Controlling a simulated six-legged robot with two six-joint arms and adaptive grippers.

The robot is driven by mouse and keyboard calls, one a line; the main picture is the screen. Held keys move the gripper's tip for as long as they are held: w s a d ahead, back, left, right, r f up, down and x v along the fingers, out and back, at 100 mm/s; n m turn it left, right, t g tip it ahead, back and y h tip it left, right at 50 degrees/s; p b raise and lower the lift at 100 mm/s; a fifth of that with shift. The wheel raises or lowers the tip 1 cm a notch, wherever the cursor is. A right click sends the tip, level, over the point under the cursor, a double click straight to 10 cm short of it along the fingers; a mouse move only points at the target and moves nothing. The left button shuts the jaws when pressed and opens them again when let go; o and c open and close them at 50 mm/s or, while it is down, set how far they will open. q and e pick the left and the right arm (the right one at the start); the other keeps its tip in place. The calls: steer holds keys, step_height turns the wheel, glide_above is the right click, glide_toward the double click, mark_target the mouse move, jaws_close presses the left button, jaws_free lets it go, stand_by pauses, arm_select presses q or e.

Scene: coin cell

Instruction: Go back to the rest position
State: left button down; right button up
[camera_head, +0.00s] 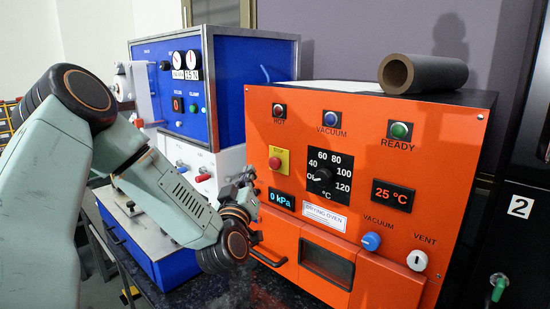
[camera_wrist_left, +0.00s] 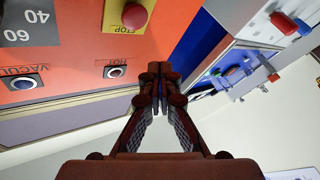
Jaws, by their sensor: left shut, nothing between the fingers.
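My left arm comes in from the left in the head view, bent in front of the orange drying oven (camera_head: 258,130). My left gripper (camera_head: 244,181) is small and dark there, near the oven's left front edge and partly hidden by my own wrist. In the left wrist view the left gripper (camera_wrist_left: 159,72) is shut and empty, its fingertips together. The oven's orange front (camera_wrist_left: 70,50) fills the upper left of that view. I cannot tell how large the gap to the oven is. My right gripper is in neither view.
A blue and white machine (camera_head: 232,85) with gauges stands left of the oven. The oven front carries a yellow stop button plate (camera_head: 286,169), a blue vacuum knob (camera_head: 371,241) and a white vent knob (camera_head: 417,260). A brown tube (camera_head: 436,73) lies on top.

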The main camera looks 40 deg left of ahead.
arm_select(q)
steer(key=shift+s, duration=0.1)
stand_by(0.4)
